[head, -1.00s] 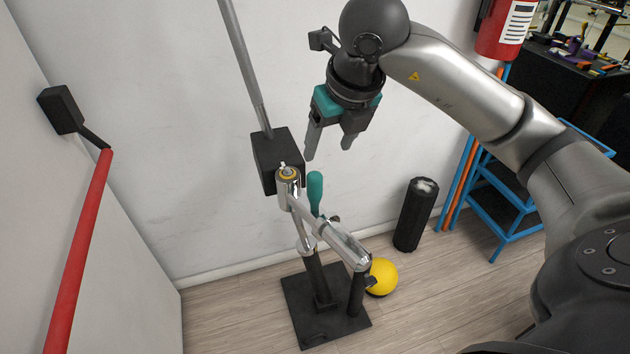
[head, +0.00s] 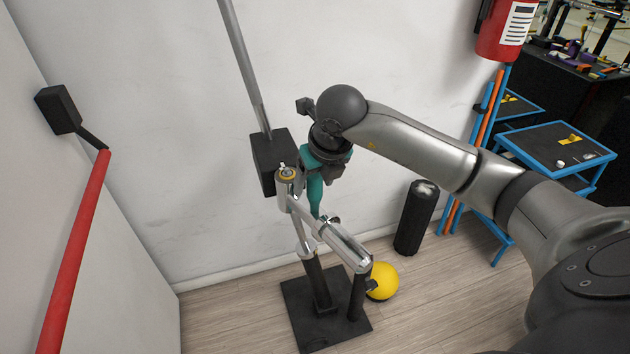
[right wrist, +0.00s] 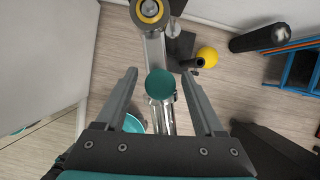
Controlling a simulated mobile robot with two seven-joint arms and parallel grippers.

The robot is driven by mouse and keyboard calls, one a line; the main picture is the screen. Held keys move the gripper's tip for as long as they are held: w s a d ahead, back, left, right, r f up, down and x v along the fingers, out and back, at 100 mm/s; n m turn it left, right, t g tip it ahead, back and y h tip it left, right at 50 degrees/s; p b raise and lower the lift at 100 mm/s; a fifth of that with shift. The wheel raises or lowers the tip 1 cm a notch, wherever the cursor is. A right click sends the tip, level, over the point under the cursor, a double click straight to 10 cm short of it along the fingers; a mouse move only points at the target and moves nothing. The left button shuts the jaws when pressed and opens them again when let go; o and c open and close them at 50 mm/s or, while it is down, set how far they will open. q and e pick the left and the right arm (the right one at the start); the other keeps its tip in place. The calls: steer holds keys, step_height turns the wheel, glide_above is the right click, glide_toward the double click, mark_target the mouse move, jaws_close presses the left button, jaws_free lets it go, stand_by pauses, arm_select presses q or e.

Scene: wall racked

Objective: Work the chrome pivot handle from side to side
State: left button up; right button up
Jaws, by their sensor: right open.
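The chrome pivot handle (head: 343,243) is a jointed chrome arm on a post, with an upright teal grip (head: 315,198) on it. A yellow-ringed pivot joint (head: 288,174) is at its far end. My right gripper (head: 314,176) is open at the top of the teal grip, pointing down. In the right wrist view, the round teal top of the grip (right wrist: 160,84) lies between the two spread fingers (right wrist: 159,73), apart from both in the picture. In the head view the fingers are partly hidden. My left gripper is not in view.
A black base plate (head: 298,302) stands on the wood floor beside a yellow ball (head: 382,281). A black cylinder (head: 415,218) and a blue cart (head: 555,148) are to the right. A red bar (head: 76,250) is on the left wall. A black box (head: 266,160) is behind the pivot.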

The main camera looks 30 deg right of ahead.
jaws_close()
stand_by(0.5)
stand_by(0.8)
